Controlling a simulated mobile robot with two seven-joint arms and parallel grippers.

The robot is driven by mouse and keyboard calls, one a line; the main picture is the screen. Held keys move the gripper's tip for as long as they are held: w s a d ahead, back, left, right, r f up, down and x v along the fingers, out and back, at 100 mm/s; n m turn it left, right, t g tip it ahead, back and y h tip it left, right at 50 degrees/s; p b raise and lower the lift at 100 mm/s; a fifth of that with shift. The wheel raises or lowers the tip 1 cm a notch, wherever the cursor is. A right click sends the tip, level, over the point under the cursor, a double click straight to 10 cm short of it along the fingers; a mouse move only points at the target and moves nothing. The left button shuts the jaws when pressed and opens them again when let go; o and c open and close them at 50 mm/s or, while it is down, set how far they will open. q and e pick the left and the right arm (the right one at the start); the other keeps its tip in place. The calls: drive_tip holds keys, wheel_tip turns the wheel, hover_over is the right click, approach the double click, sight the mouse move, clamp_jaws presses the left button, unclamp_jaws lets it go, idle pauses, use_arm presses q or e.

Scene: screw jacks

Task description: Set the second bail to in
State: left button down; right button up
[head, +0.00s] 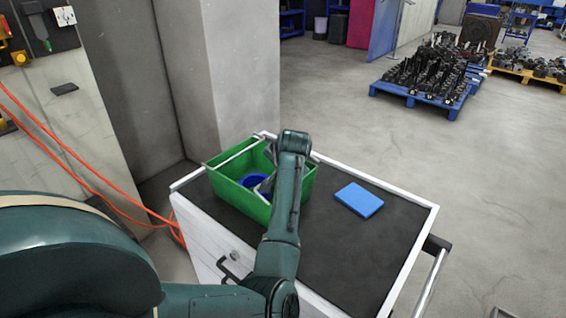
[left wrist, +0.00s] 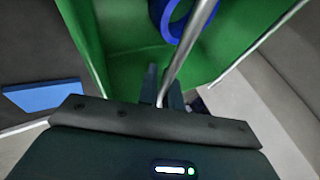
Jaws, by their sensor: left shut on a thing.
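A green crate (head: 225,191) with metal bails stands on the cart's dark top. One bail (head: 236,152) lies along the crate's far left side in the head view. In the left wrist view a metal bail rod (left wrist: 190,45) runs from the top edge down between my left gripper's fingers (left wrist: 162,88). The gripper is shut on this rod, over the crate (left wrist: 125,50). In the head view my left arm largely hides the gripper and the crate's right part. I cannot tell which bail is the second. My right gripper is in neither view.
A blue ring-shaped thing (head: 253,181) lies inside the crate. A flat blue block (head: 358,200) lies on the cart top (head: 340,245), right of the crate. A wall pillar stands behind the cart. Orange cables hang at left. Loaded pallets (head: 420,96) stand far off.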

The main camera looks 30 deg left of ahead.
use_arm(q)
drive_tip(key=shift+f+n+g+h, duration=0.2)
drive_tip(key=shift+f+h, duration=0.3)
drive_tip(key=shift+h, duration=0.4)
drive_tip(key=shift+f+n+g+h, duration=0.15)
drive_tip(key=shift+f+h, duration=0.3)
drive_tip(key=shift+h, duration=0.45)
drive_tip(key=shift+d+f, duration=0.1)
drive_tip(key=c, duration=1.6)
unclamp_jaws()
drive_tip(key=shift+o, duration=0.2)
drive_tip(key=v, duration=1.3)
drive_tip(key=shift+s+b, duration=0.15)
drive_tip(key=shift+b, duration=0.25)
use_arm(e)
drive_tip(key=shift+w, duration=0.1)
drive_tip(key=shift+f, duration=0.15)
